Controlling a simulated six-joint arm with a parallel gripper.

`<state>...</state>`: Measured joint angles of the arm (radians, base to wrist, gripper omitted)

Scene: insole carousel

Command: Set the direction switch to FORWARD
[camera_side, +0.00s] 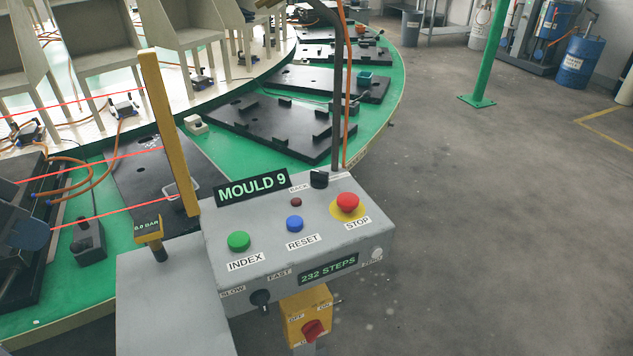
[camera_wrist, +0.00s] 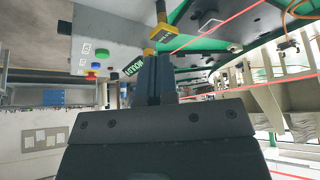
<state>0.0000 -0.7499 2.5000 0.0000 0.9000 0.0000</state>
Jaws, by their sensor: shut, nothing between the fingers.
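The grey control box (camera_side: 300,250) stands in the middle of the side view. The direction switch (camera_side: 319,180) is a small black knob at its back edge, right of the MOULD 9 sign (camera_side: 252,187). A label reading BACK is on its left; the label on its right is too small to read. I cannot tell which way the knob points. My gripper (camera_wrist: 153,55) shows only in the wrist view, with its fingers shut and empty. The box (camera_wrist: 108,22) is left of the fingers there, apart from them. I cannot make out the switch in that view.
The red STOP button (camera_side: 347,203), blue RESET button (camera_side: 295,224) and green INDEX button (camera_side: 238,241) are on the box top. A yellow post (camera_side: 168,130) rises at its left. A dark pole (camera_side: 337,100) stands behind the switch.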

